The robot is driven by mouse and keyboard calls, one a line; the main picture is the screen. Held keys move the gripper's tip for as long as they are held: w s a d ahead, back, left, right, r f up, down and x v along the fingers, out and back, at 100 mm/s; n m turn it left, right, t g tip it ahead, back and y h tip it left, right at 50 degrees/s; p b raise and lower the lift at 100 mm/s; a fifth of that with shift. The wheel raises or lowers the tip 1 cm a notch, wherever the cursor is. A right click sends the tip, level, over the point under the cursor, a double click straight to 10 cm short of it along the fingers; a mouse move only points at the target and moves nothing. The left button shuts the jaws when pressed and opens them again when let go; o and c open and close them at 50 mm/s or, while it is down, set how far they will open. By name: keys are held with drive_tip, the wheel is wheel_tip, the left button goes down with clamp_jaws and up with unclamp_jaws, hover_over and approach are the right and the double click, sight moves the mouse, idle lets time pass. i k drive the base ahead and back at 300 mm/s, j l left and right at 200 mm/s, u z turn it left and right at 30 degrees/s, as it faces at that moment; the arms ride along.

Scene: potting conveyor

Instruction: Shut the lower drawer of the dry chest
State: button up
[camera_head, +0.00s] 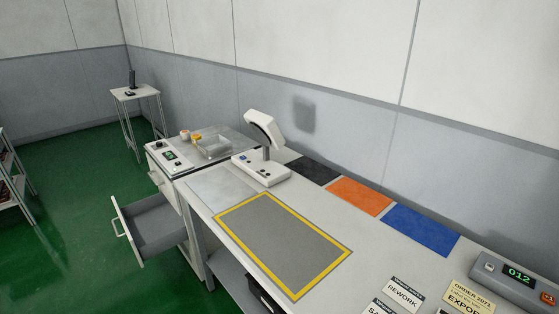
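The dry chest (164,183) is the white cabinet left of the long bench, with a small control panel on its upper front. Its lower drawer (124,249) is pulled well out to the left; the drawer is grey inside and looks empty. A pale bar handle (118,218) is on the drawer's front. The part of the chest above it looks closed. My gripper and arm are not in view.
The bench (205,209) carries a yellow-bordered grey mat (232,212), a white stand device (262,170), coloured pads and signs. A small table (133,93) stands at the back. A shelf rack (14,203) is at the left edge. Green floor (75,200) left of the drawer is clear.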

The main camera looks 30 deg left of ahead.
sight(151, 225)
drive_tip(key=u, duration=1.85)
drive_tip(key=i+u, duration=0.1)
drive_tip(key=u, duration=0.15)
drive_tip(key=i+z, duration=0.1)
drive_tip(key=i, duration=0.55)
drive_tip(key=i+j+z, duration=0.15)
drive_tip(key=i, duration=0.55)
drive_tip(key=i+j+z, duration=0.1)
drive_tip(key=i, duration=0.55)
